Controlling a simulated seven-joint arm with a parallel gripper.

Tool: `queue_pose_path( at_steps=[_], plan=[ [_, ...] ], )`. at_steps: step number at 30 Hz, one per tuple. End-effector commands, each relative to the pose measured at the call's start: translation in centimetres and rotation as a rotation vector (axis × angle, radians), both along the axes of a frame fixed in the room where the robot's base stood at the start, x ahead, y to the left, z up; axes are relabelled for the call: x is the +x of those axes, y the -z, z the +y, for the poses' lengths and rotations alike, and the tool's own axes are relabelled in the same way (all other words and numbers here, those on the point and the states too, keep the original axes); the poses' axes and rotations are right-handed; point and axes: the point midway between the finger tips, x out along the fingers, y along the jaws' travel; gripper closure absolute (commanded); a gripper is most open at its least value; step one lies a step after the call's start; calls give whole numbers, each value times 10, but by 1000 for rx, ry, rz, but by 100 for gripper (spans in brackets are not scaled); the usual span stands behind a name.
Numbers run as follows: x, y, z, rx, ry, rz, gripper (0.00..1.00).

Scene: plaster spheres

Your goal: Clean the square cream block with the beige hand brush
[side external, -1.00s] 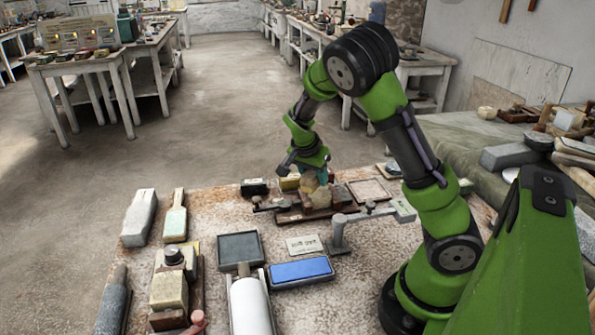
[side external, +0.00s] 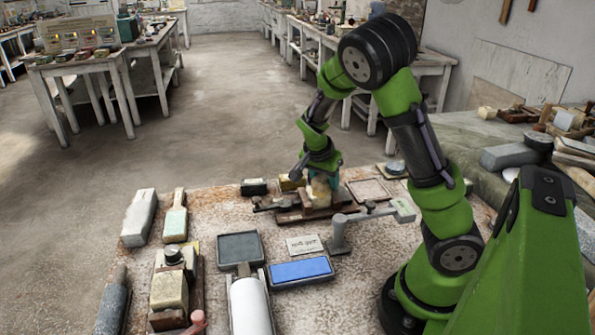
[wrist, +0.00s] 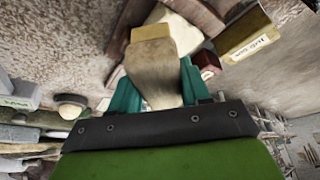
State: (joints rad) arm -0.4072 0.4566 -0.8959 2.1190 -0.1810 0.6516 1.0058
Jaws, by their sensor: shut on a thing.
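My gripper (wrist: 158,88) is shut on the beige hand brush (wrist: 155,72), which shows between the teal fingers in the wrist view. In the side external view my gripper (side external: 323,174) is at the far part of the table, above a reddish-brown wooden base (side external: 290,214). The brush (side external: 320,190) points down there. The square cream block (wrist: 150,33) shows just beyond the brush in the wrist view. The brush overlaps it in that picture; I cannot tell whether they touch. The brush hides part of the block.
A yellow labelled box (wrist: 245,33) and a dark red block (wrist: 207,62) lie close beside the brush. A grey metal stand (side external: 340,230), a blue pad (side external: 300,270), a dark tray (side external: 240,248) and a white roller (side external: 250,305) stand nearer the camera.

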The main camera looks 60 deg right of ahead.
Motion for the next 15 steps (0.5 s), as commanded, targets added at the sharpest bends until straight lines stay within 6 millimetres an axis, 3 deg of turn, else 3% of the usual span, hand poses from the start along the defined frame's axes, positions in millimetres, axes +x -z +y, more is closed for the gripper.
queue_pose_path(
  at_steps=[15],
  plan=[
    [0,9,0,-1,-1,1,78]
  ],
)
